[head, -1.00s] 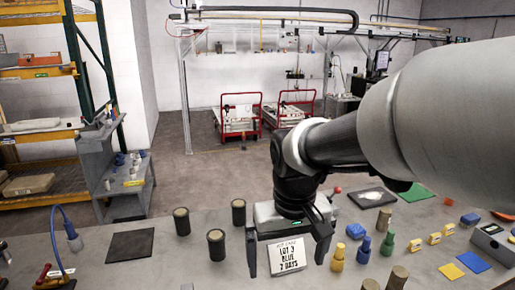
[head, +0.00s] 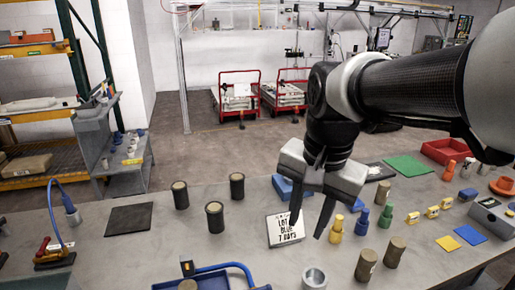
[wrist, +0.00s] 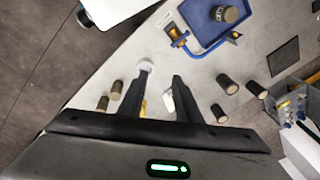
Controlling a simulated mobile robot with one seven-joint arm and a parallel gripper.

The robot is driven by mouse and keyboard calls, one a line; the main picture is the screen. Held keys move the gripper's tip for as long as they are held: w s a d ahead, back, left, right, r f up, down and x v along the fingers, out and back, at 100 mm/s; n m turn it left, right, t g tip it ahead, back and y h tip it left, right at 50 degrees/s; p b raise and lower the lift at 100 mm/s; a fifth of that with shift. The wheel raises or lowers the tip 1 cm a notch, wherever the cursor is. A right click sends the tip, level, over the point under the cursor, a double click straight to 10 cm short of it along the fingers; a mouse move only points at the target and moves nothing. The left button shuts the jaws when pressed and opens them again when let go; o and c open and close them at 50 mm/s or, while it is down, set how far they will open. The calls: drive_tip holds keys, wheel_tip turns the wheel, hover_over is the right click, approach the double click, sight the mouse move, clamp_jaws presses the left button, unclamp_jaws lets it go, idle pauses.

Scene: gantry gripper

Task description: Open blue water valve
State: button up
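A blue curved pipe (head: 222,267) shows at the bottom of the head view, with a small dark and yellow fitting (head: 187,268) at its left end. In the wrist view the pipe (wrist: 212,48) runs beside a blue tray (wrist: 212,16), and the fitting (wrist: 178,38) looks yellow and blue. I cannot tell for sure whether this fitting is the blue valve or how its handle is set. My gripper (head: 309,216) is open and empty above the table, beyond and right of the pipe. The wrist view shows its parted fingers (wrist: 162,75) pointing toward the table.
Dark cylinders (head: 215,217) stand left, and coloured pegs (head: 361,222) stand right. A metal cup (head: 314,278) is near the front. A red-handled fitting (head: 50,250) with a blue hose is far left.

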drive_tip(key=w+a+f+m+g+h+b, duration=0.1)
drive_tip(key=w+a+f+m+g+b, duration=0.25)
drive_tip(key=w+a+f+m, duration=0.65)
drive_tip(key=shift+n+g, duration=0.35)
drive_tip(key=shift+n, duration=0.55)
drive_tip(key=s+f, duration=0.1)
drive_tip(key=f, duration=0.5)
drive_tip(key=s+d+f, duration=0.1)
drive_tip(key=s+f, duration=0.1)
drive_tip(key=f, duration=0.4)
drive_tip(key=s+d+f, duration=0.1)
drive_tip(key=f, duration=0.4)
drive_tip(key=shift+s+d+f, duration=0.15)
drive_tip(key=shift+f, duration=0.25)
clamp_jaws()
